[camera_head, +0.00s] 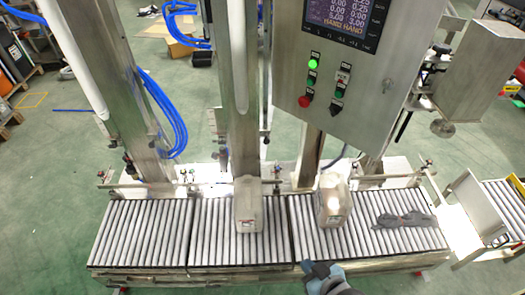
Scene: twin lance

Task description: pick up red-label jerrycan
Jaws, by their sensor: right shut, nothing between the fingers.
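A pale, translucent jerrycan (248,203) stands upright on the middle roller section. A small label with some red shows low on its front. A second pale jerrycan (333,198) stands to its right on the right roller section, with a bright glare on it. Its label is too small to read. My right gripper (309,268) is at the bottom edge, in front of the conveyor and apart from both jerrycans. It is shut and empty. My left gripper is not in view.
The roller conveyor (150,232) runs across the front. A dark grey object (405,220) lies on its right rollers. Steel columns (243,100) and a control box (345,75) stand behind and above. A side conveyor (505,205) is at the right. The left rollers are clear.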

